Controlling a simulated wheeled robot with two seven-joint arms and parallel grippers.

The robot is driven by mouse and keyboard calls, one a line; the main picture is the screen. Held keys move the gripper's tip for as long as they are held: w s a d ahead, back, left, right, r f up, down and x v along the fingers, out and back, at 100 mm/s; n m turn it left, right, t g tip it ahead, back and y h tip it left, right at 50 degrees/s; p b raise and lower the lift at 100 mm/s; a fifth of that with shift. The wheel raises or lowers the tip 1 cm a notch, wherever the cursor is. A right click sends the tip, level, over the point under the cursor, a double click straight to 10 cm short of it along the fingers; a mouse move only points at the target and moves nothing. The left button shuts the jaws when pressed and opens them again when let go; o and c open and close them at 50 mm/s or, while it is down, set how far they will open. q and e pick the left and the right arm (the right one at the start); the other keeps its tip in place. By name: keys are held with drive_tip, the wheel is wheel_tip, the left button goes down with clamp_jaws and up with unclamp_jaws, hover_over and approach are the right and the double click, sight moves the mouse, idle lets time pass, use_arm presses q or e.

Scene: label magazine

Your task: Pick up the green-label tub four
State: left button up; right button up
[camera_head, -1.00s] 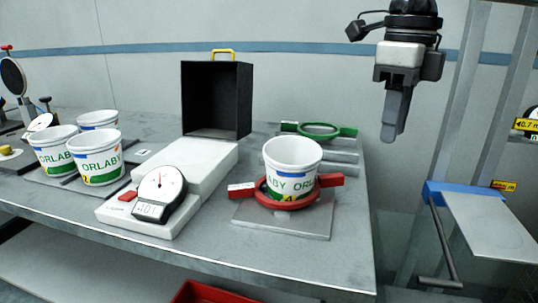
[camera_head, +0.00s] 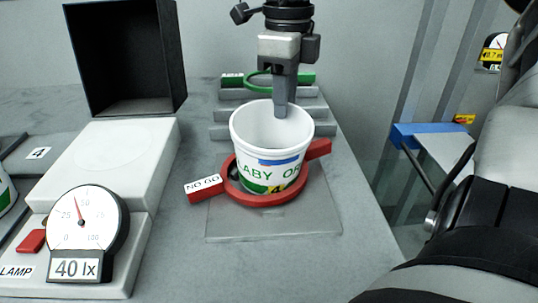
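The white tub (camera_head: 268,150) with green lettering, a blue stripe and a green and yellow patch low on its side stands upright in the red NO GO ring gauge (camera_head: 262,197). Its lower part is hidden by the ring. My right gripper (camera_head: 283,110) points down at the tub's far side, its fingertips overlapping the opening in the picture. Its fingers line up one behind the other, so I cannot tell their gap or whether they touch the rim. My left gripper is not in view.
A white lamp unit (camera_head: 125,155) with a dial meter (camera_head: 82,222) reading 40 lx stands at left. A black open box (camera_head: 130,60) is behind it. A green ring gauge (camera_head: 258,82) lies behind the tub. Another tub (camera_head: 4,192) is cut off at the left edge.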

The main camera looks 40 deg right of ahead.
sight(285, 129)
drive_tip(key=shift+s+a+f, duration=0.1)
drive_tip(key=shift+f, duration=3)
clamp_jaws()
